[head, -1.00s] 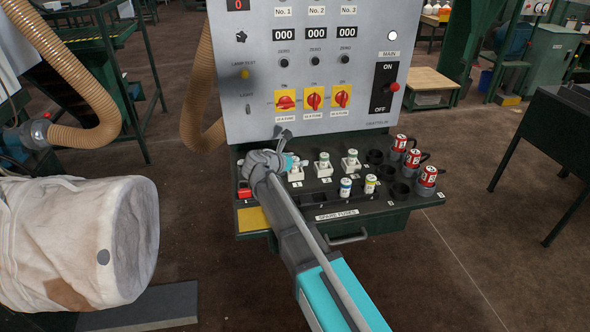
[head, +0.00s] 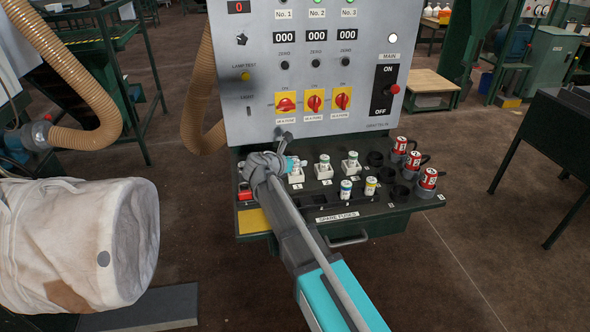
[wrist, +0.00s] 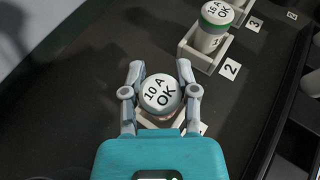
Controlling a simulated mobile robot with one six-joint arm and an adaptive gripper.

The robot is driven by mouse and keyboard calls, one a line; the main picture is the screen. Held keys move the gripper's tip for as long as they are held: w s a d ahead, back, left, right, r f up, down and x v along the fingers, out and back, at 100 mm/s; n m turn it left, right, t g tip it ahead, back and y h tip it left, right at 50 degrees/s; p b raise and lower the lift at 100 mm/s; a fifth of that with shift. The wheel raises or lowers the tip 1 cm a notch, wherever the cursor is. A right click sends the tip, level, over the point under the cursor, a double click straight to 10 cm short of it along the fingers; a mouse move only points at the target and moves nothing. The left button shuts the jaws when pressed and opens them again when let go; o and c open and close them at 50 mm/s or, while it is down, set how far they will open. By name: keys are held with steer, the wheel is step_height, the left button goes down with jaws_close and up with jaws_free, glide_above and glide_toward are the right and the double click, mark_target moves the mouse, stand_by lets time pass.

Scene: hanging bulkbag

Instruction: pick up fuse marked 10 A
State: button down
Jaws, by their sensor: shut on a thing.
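The fuse marked 10 A (wrist: 160,93) has a white round top that also reads OK. In the wrist view it sits between the fingers of my gripper (wrist: 160,90), which is shut on it, one finger at each side. A pale holder (wrist: 148,123) shows just below the fuse, beside a partly hidden number tag. I cannot tell whether the fuse is clear of the holder. In the head view my gripper (head: 287,164) is over the leftmost white holder (head: 296,179), and my wrist hides much of the fuse.
Another fuse (head: 352,158) stands in holder 3. Spare fuses (head: 346,189) stand in the front row. The upright control panel (head: 255,100) rises behind.

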steer(key=shift+r, duration=0.2)
step_height(320, 180, up, 2)
steer(key=p, duration=0.2)
steer(key=shift+r+p, duration=0.15)
steer(key=shift+p, duration=0.2)
steer(key=s+d+r+p, duration=0.3)
steer(key=s+r+p, duration=0.7)
steer(key=s, duration=0.3)
steer(key=shift+s+d+r, duration=0.2)
steer(key=shift+s+d, duration=0.1)
stand_by(0.4)
